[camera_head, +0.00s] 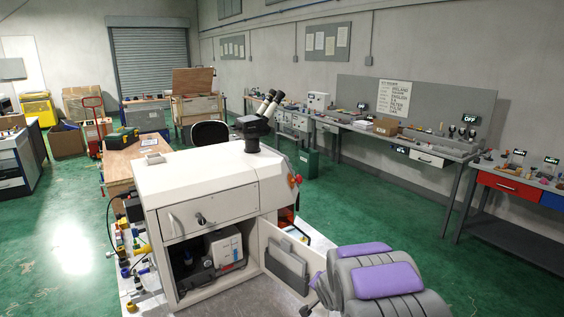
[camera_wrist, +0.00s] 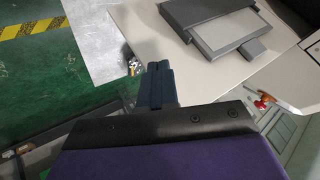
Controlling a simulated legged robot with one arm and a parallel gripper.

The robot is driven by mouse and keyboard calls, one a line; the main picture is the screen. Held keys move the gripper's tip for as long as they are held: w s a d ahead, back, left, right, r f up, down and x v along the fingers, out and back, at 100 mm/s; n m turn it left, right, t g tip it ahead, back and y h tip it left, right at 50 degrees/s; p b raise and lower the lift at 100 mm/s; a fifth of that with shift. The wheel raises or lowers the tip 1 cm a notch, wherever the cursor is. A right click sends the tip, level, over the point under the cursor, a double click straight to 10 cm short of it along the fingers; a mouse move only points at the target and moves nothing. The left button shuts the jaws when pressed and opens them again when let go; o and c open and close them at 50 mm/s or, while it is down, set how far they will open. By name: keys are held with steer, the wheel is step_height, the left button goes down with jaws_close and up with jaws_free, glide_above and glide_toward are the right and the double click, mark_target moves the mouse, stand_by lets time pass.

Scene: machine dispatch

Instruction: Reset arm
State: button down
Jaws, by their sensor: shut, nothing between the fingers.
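My arm, grey with purple panels, fills the lower right of the head view and appears folded close to my body. In the wrist view my gripper (camera_wrist: 158,68) points up the picture with its dark fingers together and nothing between them. My gripper is not clearly visible in the head view. A white machine cabinet (camera_head: 207,192) stands ahead with its lower compartment open. Its open door (camera_head: 308,250) carries a grey holder (camera_head: 285,262). A pale panel with a grey holder (camera_wrist: 200,42) shows beyond the fingers in the wrist view, with no visible contact.
A long workbench (camera_head: 432,145) with tools runs along the right wall. A red-and-blue drawer bench (camera_head: 510,185) stands at the far right. Wooden benches and boxes stand at the back. Green floor (camera_head: 60,215) is clear at the left. Yellow-black tape (camera_wrist: 30,28) marks the floor.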

steer(key=s+d+r+n+g+h, duration=0.15)
steer(key=s+d+r, duration=0.25)
steer(key=s, duration=0.5)
steer(key=s+r+n+g+b, duration=0.1)
steer(key=s+r+n+g, duration=0.1)
steer(key=s, duration=1.1)
steer(key=s+a+r+n+g+y+b, duration=0.1)
steer(key=s+g, duration=0.3)
steer(key=s, duration=1)
steer(key=s+a+r+n+g+b, duration=0.1)
steer(key=s+r+n+g, duration=0.1)
steer(key=s, duration=1.2)
steer(key=shift+a+r+n+g+b, duration=0.2)
steer(key=shift+r+n+g+b, duration=0.15)
steer(key=shift+n+g+b, duration=0.15)
